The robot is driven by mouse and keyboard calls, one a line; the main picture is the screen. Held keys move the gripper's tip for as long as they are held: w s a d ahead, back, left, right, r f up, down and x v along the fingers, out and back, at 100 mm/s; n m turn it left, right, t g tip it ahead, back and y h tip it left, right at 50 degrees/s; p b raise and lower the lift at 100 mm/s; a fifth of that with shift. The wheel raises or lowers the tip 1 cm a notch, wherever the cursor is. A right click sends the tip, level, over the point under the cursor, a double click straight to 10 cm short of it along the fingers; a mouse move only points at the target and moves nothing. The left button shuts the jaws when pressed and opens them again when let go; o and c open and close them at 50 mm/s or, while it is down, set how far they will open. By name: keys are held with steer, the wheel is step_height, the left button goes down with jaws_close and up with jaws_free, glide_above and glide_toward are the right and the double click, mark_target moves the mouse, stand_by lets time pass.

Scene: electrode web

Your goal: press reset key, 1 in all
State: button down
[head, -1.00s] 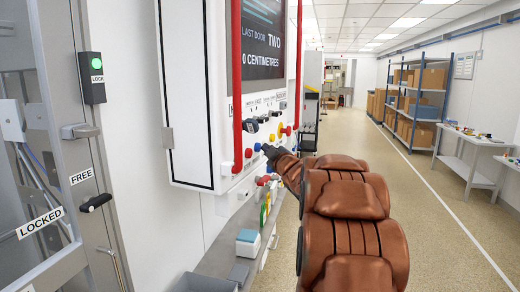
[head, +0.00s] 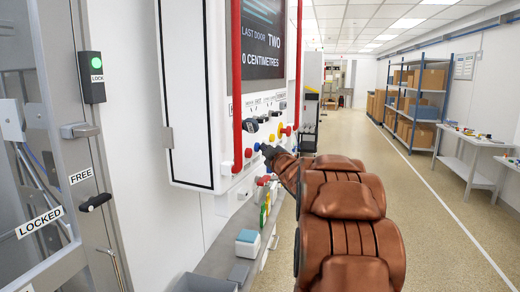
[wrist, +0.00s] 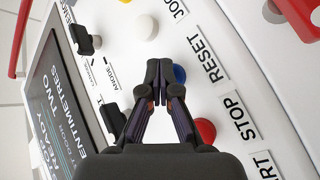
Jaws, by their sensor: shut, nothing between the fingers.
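The reset key is a round blue button (wrist: 180,74) beside the RESET label (wrist: 207,59) on the white panel in the wrist view. My gripper (wrist: 159,66) is shut and empty, its fingertips just beside the blue button in the picture and partly covering its edge. I cannot tell whether they touch the panel. In the head view my gripper (head: 266,150) is close to the panel's front face, and a small blue button (head: 257,146) shows by its tip.
A red STOP button (wrist: 206,130) sits beside the reset key, and a white button (wrist: 147,27) lies on its other side. Black selector knobs (wrist: 88,42) are nearby. Red rails (head: 237,90) flank the screen. A grey ledge (head: 217,262) runs below. The aisle at right is clear.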

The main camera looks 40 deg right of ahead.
stand_by(0.5)
steer(key=shift+s+d+p, duration=0.35)
steer(key=shift+s, duration=0.4)
steer(key=s, duration=0.1)
steer(key=s+d+p, duration=0.1)
steer(key=s, duration=0.1)
steer(key=s+d+p, duration=0.1)
steer(key=shift+s+d, duration=0.1)
steer(key=shift+s, duration=0.1)
stand_by(1.0)
